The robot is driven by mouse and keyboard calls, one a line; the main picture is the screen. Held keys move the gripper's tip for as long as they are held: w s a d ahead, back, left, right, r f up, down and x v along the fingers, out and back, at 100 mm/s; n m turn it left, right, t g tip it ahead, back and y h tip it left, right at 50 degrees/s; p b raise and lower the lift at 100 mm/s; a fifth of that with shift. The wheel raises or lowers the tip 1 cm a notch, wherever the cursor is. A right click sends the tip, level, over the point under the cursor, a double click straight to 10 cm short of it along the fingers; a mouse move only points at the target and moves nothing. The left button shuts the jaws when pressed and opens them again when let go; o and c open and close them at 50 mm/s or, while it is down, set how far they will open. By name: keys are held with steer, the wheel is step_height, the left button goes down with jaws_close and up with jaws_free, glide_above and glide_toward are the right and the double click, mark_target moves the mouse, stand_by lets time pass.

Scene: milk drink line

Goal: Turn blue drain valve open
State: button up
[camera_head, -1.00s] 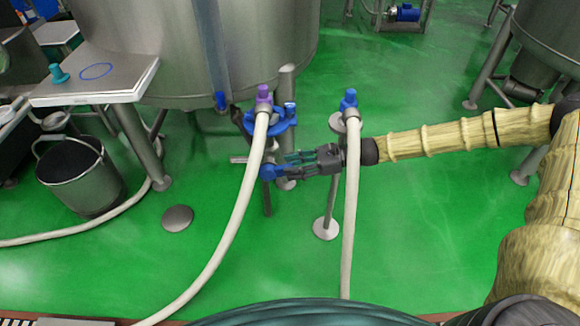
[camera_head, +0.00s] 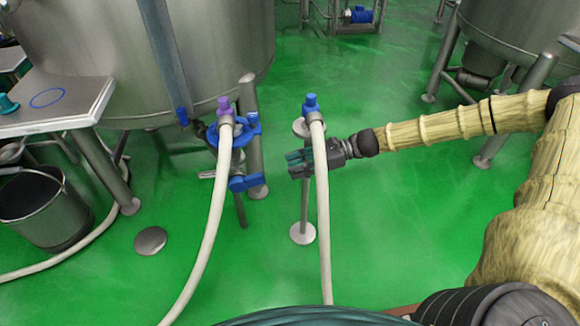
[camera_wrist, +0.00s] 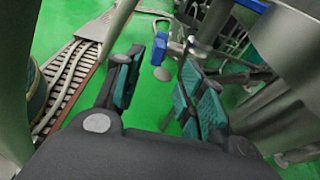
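The blue drain valve handle (camera_head: 245,182) sits low on the pipework under the big tank, pointing to the right. Its grey pipe stub (camera_head: 207,174) sticks out to the left. My gripper (camera_head: 293,164) is to the right of the handle, with a gap of green floor showing between them. The wrist view shows my gripper (camera_wrist: 163,85) with its fingers apart and nothing held. A blue handle end (camera_wrist: 160,73) shows beyond the fingers, close to the left finger in the picture. How far away it is there, I cannot tell.
A white hose with a purple cap (camera_head: 224,105) hangs by the valve. Another hose with a blue cap (camera_head: 311,102) hangs on a stand, beside my gripper. A blue clamp ring (camera_head: 250,127) is above the handle. A bucket (camera_head: 35,205) stands at left.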

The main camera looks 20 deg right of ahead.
steer(key=shift+c, duration=0.3)
steer(key=shift+f, duration=0.1)
steer(key=c, duration=0.3)
steer(key=f+y+b, duration=0.1)
steer(key=f+b, duration=0.1)
steer(key=a+f+g+y+b, duration=0.1)
steer(key=f+b, duration=0.2)
steer(key=s+f+y+b, duration=0.1)
steer(key=f+b, duration=0.1)
steer(key=f, duration=0.1)
steer(key=shift+s+a+f+n, duration=0.1)
steer(key=shift+a+f+n, duration=0.2)
steer(key=shift+a, duration=0.1)
jaws_close()
step_height(320, 180, down, 9)
steer(key=w+t+y+b, duration=0.1)
steer(key=t+y+b, duration=0.1)
steer(key=y+b, duration=0.5)
steer(key=w+a+r+t+h+b, duration=0.1)
steer(key=w+a+r+b, duration=0.2)
steer(key=a+r+b, duration=0.5)
steer(key=shift+w, duration=0.15)
